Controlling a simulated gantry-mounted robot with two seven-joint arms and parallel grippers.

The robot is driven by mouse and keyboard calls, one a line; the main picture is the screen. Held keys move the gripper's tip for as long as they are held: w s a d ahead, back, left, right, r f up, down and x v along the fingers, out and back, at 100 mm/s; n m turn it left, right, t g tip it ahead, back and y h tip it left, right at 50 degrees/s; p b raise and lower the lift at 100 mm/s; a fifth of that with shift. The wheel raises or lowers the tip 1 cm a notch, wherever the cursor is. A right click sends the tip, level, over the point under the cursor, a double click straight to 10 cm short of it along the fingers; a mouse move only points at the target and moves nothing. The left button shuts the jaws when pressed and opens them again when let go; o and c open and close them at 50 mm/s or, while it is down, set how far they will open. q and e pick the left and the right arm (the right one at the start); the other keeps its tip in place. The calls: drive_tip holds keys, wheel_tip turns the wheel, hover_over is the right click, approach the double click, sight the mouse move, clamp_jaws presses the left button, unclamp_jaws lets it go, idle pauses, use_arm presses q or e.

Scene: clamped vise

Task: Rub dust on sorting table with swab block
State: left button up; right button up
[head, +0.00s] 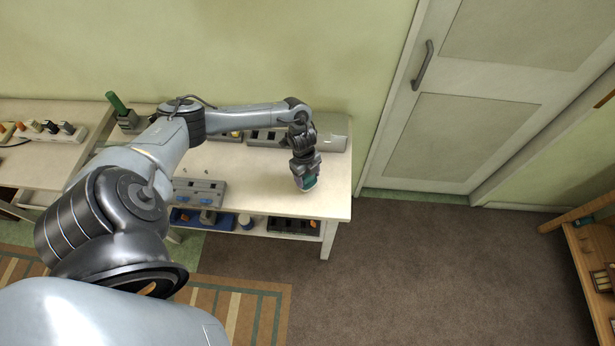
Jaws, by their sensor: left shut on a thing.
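The sorting table (264,199) is a pale table against the wall, with a lower shelf. My left gripper (306,175) is over the right part of the tabletop, pointing down. It is shut on a small block with a teal-green part (307,184), which looks like the swab block. The block is at or just above the table surface; I cannot tell if it touches. No dust can be made out on the tabletop from here. My right gripper is not in view.
A grey fixture (199,192) stands at the table's front left. Grey bins (265,138) line the back edge. A green-handled item (119,106) stands at the back left. The shelf below holds a blue tray (188,219). Carpet is clear to the right, before a door (462,140).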

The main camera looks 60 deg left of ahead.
use_arm(q)
drive_tip(key=shift+s+a+r+p, duration=0.2)
drive_tip(key=shift+r+p, duration=0.15)
drive_tip(key=shift+r, duration=0.3)
wheel_tip(320, 180, up, 2)
drive_tip(key=shift+w+d+r+p, duration=0.1)
drive_tip(key=shift+p, duration=1)
drive_tip(key=shift+r+p, duration=0.8)
drive_tip(key=shift+r, duration=0.35)
